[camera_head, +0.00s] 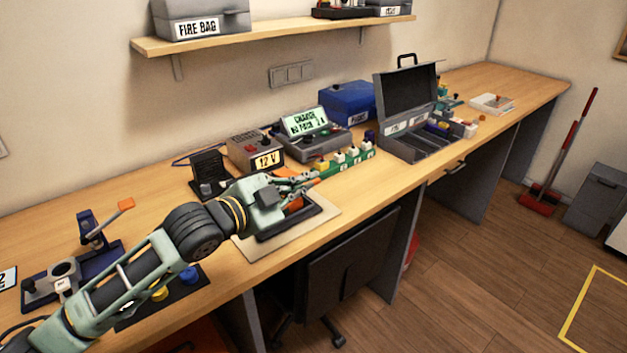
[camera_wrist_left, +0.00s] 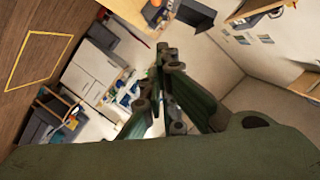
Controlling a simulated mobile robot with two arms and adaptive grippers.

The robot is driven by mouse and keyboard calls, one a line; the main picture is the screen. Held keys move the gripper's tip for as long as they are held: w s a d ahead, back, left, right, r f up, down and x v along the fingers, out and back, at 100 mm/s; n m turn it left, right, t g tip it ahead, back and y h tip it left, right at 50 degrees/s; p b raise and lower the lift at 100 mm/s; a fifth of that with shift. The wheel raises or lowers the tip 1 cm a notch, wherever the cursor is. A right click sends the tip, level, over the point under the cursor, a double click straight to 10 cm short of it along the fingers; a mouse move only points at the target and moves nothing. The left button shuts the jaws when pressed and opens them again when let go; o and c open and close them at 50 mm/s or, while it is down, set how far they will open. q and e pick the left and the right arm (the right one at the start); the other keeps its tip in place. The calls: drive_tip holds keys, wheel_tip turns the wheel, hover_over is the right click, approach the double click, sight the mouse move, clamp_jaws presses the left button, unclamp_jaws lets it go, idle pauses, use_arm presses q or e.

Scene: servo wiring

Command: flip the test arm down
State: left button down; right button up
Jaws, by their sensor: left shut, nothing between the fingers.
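A blue stand (camera_head: 92,232) on the left of the bench carries a raised arm with an orange end (camera_head: 125,204), which looks like the test arm. It tilts up to the right, and nothing touches it. My left gripper (camera_head: 314,178) is well to its right, over the bench middle near a green strip. The gripper is shut and empty. In the left wrist view its fingers (camera_wrist_left: 165,58) are close together, with the room beyond them. My right gripper is not in view.
A dark tray with an orange piece (camera_head: 294,204) lies on a beige mat (camera_head: 249,249) under my left wrist. A green strip with connectors (camera_head: 345,160), a 12 V supply (camera_head: 255,152), a charger (camera_head: 311,136) and an open grey case (camera_head: 408,110) stand behind and right.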

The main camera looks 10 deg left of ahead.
use_arm(q)
drive_tip(key=w+f+p, duration=0.1)
drive_tip(key=w+f, duration=0.3)
drive_tip(key=w, duration=0.3)
drive_tip(key=shift+w+d+p, duration=0.2)
drive_tip(key=shift+d+p, duration=0.15)
drive_tip(key=shift+d, duration=0.1)
drive_tip(key=shift+f, duration=0.15)
